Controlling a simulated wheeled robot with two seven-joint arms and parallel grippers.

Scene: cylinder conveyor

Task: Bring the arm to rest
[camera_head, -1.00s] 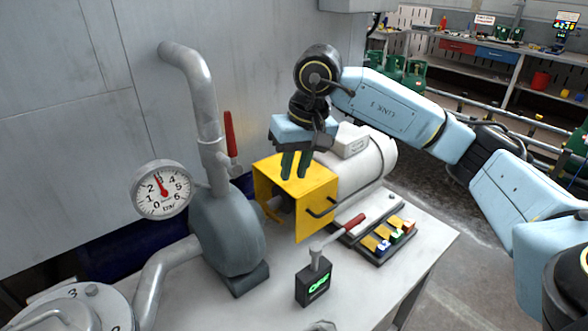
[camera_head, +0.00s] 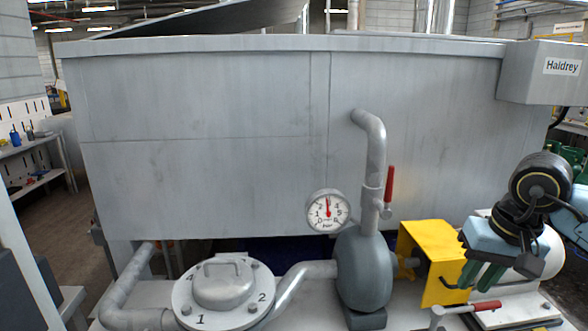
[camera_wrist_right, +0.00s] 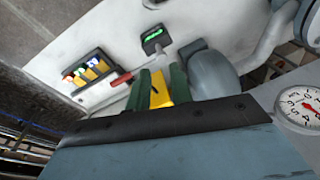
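My right gripper (camera_head: 481,275) hangs in front of the right side of the yellow guard (camera_head: 425,244), with its green fingers pointing down. In the right wrist view, the two green fingers (camera_wrist_right: 158,92) are apart, and part of the yellow guard (camera_wrist_right: 157,86) shows between them. I see no loose object in the gripper. Whether a finger touches the guard, I cannot tell. My right arm comes in from the right edge of the head view. My left gripper is in no view.
The pump (camera_head: 364,268) and its pressure gauge (camera_head: 327,211) stand left of the guard. A red-handled valve lever (camera_head: 389,184) stands on the pipe. A red-handled lever (camera_head: 487,305) lies below my gripper. A round numbered lid (camera_head: 195,292) is at front left. A grey wall panel (camera_head: 220,140) stands behind.

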